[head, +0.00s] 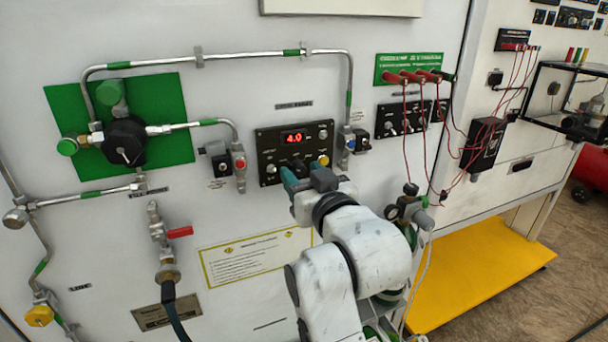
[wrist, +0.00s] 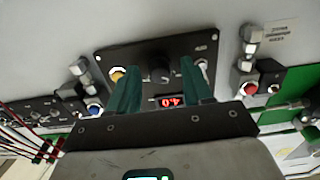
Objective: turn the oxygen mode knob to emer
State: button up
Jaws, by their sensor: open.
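The black oxygen panel (head: 264,150) with a red display (head: 293,137) reading 4.0 is on the white wall. In the wrist view the panel (wrist: 112,55) appears upside down, with its display (wrist: 171,102) between my fingers. The dark round mode knob (wrist: 158,72) is at the panel's middle. My gripper (wrist: 160,64) is open, its teal fingers left and right of the knob; I cannot tell whether they touch it. In the head view my gripper (head: 301,172) is in front of the panel's lower part and partly hides the knob. Its position marks are not legible.
On the panel, a yellow button (wrist: 118,74) is close beside one finger. A blue-button fitting (wrist: 92,107) and a red-button fitting (wrist: 246,88) flank the panel. Steel pipes (head: 240,57) run above it. Red cables (head: 424,130) hang to the right.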

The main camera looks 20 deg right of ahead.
jog(key=shift+c, duration=0.4)
grip_shut()
jog(key=shift+m, duration=0.4)
jog(key=m+b, duration=0.1)
jog(key=m, duration=0.3)
jog(key=shift+m, duration=0.4)
jog(key=m+b, duration=0.2)
jog(key=m, duration=0.3)
jog(key=shift+f, duration=0.1)
jog(key=m+b, duration=0.2)
jog(key=m, duration=0.3)
jog(key=shift+m, duration=0.4)
jog(key=m+b, duration=0.2)
jog(key=m, duration=0.3)
jog(key=shift+m, duration=0.4)
